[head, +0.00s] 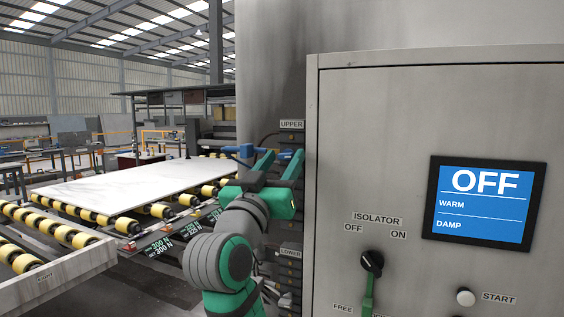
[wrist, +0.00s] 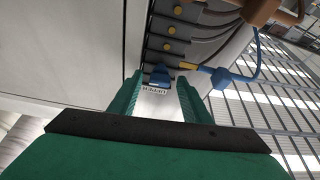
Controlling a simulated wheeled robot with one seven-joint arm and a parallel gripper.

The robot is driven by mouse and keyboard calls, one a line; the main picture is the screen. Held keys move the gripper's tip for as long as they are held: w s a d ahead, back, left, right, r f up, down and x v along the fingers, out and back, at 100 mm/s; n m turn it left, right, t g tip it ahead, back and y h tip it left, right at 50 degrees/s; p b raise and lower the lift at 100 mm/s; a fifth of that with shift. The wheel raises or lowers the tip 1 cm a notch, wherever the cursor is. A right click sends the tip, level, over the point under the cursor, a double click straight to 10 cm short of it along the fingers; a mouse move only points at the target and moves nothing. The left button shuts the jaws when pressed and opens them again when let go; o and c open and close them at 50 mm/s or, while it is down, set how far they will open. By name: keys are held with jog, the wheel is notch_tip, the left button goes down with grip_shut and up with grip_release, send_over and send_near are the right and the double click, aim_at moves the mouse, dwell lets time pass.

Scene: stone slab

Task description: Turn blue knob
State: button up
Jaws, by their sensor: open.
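A small blue knob (wrist: 159,76) sits on the dark valve column in the wrist view, between the tips of my gripper (wrist: 160,88) and next to a label that appears upside down. I cannot tell whether the fingers touch it. In the head view my gripper (head: 279,163) is open at the column beside the cabinet, just below the UPPER label (head: 291,124). A bit of blue shows between its fingers there, and the knob is mostly hidden.
A blue fitting with a blue hose (wrist: 222,78) lies right of the fingers in the wrist view. A slab (head: 120,183) lies on rollers at left.

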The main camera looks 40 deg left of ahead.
jog(key=c, duration=1)
jog(key=shift+c, duration=0.2)
